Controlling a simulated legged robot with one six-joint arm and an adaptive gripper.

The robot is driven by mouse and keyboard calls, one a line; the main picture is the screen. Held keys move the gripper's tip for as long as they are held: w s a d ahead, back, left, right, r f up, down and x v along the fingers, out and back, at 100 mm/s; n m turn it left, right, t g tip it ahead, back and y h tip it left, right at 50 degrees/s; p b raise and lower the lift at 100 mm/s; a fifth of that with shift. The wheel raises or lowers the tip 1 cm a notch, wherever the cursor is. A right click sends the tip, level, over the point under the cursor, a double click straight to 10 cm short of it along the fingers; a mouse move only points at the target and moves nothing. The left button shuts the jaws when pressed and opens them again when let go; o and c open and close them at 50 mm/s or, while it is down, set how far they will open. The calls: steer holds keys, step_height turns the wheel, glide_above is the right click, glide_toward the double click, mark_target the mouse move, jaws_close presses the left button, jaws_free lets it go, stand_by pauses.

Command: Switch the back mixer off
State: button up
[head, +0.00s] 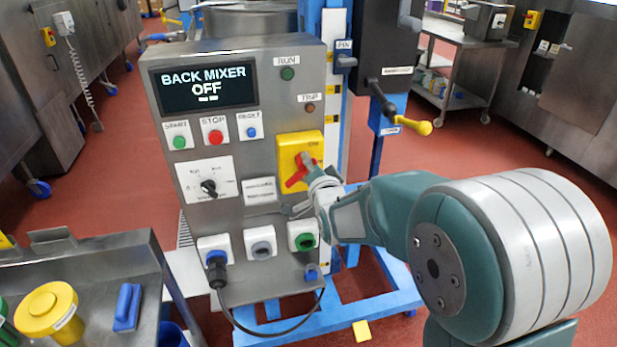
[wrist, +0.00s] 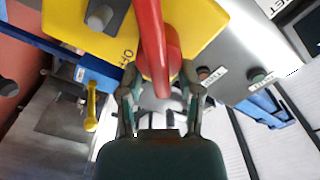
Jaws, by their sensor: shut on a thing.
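The control panel (head: 230,120) stands upright in the head view. Its display (head: 205,84) reads "BACK MIXER OFF". A yellow plate (head: 291,147) on the panel's right side carries a red rotary handle (head: 297,179), tilted in the head view. The red handle (wrist: 151,45) and yellow plate (wrist: 70,14) also fill the top of the wrist view. My gripper (head: 315,176) is at the handle. In the wrist view my gripper (wrist: 158,90) has a finger on either side of the handle and is shut on it. The handle's inner end is partly hidden in the head view.
Green start (head: 179,142), red stop (head: 215,137) and blue reset (head: 251,132) buttons sit left of the handle. Sockets line the panel's bottom, one with a black cable (head: 265,333). A steel table (head: 95,250) stands at lower left. Red floor is open behind.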

steer(key=m, duration=0.1)
steer(key=f+m, duration=0.1)
steer(key=m, duration=0.1)
steer(key=shift+d+f+m, duration=0.1)
steer(key=shift+f+m, duration=0.05)
steer(key=shift+m, duration=0.9)
steer(key=shift+d+f+m, duration=0.1)
steer(key=shift+m, duration=0.95)
steer(key=shift+c, duration=0.2)
steer(key=o, duration=1)
steer(key=shift+a, duration=0.1)
steer(key=shift+c, duration=0.2)
steer(key=shift+o, duration=1.3)
steer(key=shift+a+r, duration=0.1)
steer(key=shift+r, duration=0.05)
